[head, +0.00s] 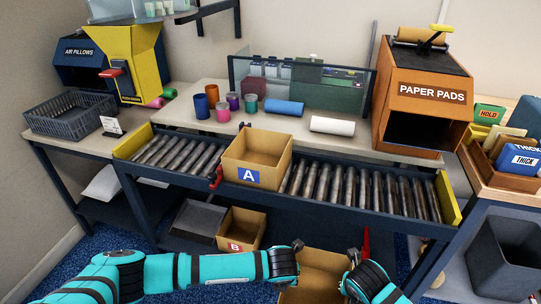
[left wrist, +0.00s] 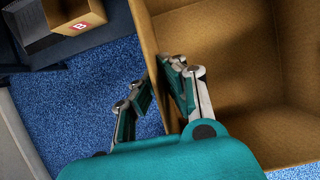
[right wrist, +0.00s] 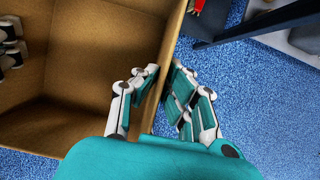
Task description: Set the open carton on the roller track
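The open carton (head: 318,268) is brown and empty, at the bottom of the head view in front of the roller track (head: 365,190). Its inside fills much of the left wrist view (left wrist: 235,60) and the right wrist view (right wrist: 85,75). My left gripper (head: 298,247) is shut on its left wall, one finger inside and one outside. My right gripper (head: 352,256) is shut on the opposite wall in the same way. The carton's underside is hidden. Another open carton, marked A (head: 265,150), sits upright on the track, left of its middle.
The track right of carton A is bare. A red clamp-like part (head: 216,178) is beside carton A's left side. Carton B (head: 240,228) stands low under the track. The paper pads dispenser (head: 420,95) and a white roll (head: 332,126) are behind the track. A grey bin (head: 503,258) stands at right.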

